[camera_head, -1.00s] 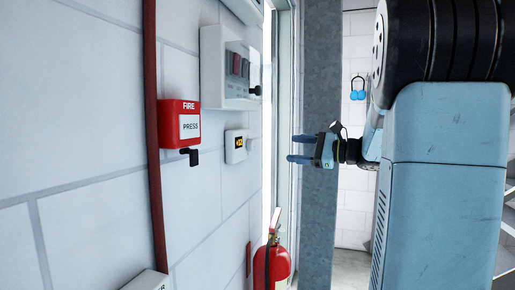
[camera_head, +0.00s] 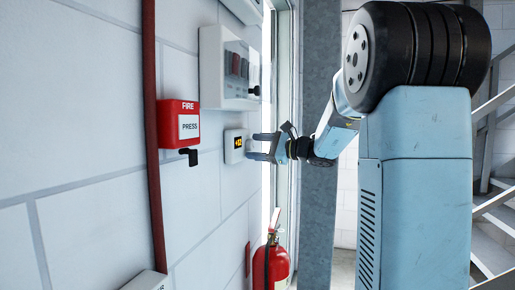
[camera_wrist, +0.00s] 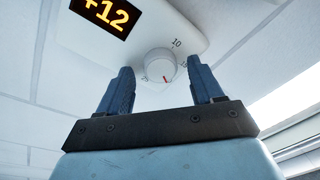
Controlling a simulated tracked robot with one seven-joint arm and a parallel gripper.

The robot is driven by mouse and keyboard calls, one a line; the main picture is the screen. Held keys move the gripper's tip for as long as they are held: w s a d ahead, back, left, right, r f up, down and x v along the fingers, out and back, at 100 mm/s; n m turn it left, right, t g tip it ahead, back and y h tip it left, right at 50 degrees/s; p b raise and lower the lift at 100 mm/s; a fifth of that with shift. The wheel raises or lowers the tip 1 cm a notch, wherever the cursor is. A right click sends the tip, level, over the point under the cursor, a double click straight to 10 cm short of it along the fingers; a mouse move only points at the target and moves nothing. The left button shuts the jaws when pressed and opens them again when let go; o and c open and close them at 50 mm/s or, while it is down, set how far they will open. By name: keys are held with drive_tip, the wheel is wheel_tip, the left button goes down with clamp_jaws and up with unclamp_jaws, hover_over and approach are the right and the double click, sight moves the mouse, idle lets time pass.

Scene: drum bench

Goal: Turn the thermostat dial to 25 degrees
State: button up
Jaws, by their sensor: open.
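The thermostat (camera_head: 235,141) is a small white box on the wall with a lit amber display (camera_wrist: 106,14). In the wrist view the display reads +12. Its round white dial (camera_wrist: 161,65) has a red pointer mark on its lower part, and a 10 is printed at its upper right; other numbers are too small to read surely. My gripper (camera_head: 263,147) is open, its two blue fingers pointing at the dial. In the wrist view the dial shows between and beyond the fingertips (camera_wrist: 161,77). I see no contact with it. In the head view the fingertips hide part of the dial.
A red fire call box (camera_head: 180,124) is on the wall left of the thermostat. A white switch panel (camera_head: 230,70) with a black knob is above it. A red extinguisher (camera_head: 278,266) stands below. A red pipe (camera_head: 153,130) runs up the wall.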

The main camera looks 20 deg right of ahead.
drive_tip(key=c, duration=1.1)
drive_tip(key=shift+o, duration=0.2)
drive_tip(key=m, duration=0.5)
drive_tip(key=shift+m+g, duration=0.3)
drive_tip(key=m, duration=0.5)
drive_tip(key=shift+r+g, duration=0.1)
drive_tip(key=shift+g, duration=0.3)
drive_tip(key=o, duration=1.1)
drive_tip(key=shift+c, duration=0.2)
